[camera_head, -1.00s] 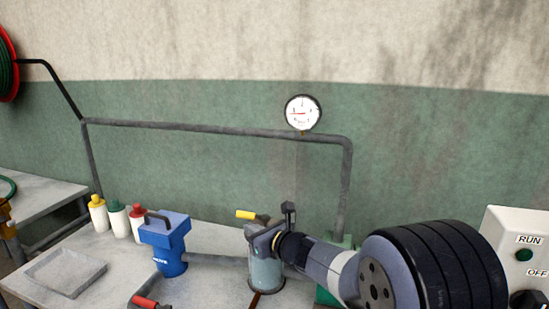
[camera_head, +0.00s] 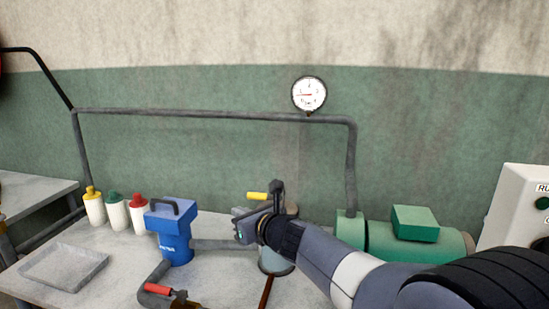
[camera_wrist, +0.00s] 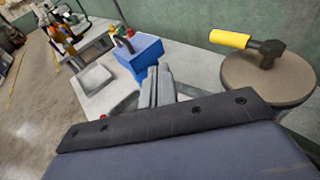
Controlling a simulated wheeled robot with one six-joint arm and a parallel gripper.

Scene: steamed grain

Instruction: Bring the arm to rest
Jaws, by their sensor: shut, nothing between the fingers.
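My gripper (camera_head: 243,227) is in the middle of the head view, at the end of my arm reaching in from the lower right. Its fingers are shut with nothing between them. It is above the bench, in front of a grey cylinder (camera_head: 275,262) that it partly hides. In the wrist view my gripper's fingers (camera_wrist: 156,78) point toward the blue box-shaped unit (camera_wrist: 140,57) and are apart from it. The cylinder's round top with a yellow-handled valve (camera_wrist: 232,39) is to the right there.
The blue unit (camera_head: 172,230) with a handle stands left of my gripper. A red-handled valve (camera_head: 158,289), a grey tray (camera_head: 62,268), several capped bottles (camera_head: 115,213), a green motor (camera_head: 415,240) and a white control box (camera_head: 518,210) surround it. A pipe with a gauge (camera_head: 309,94) runs behind.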

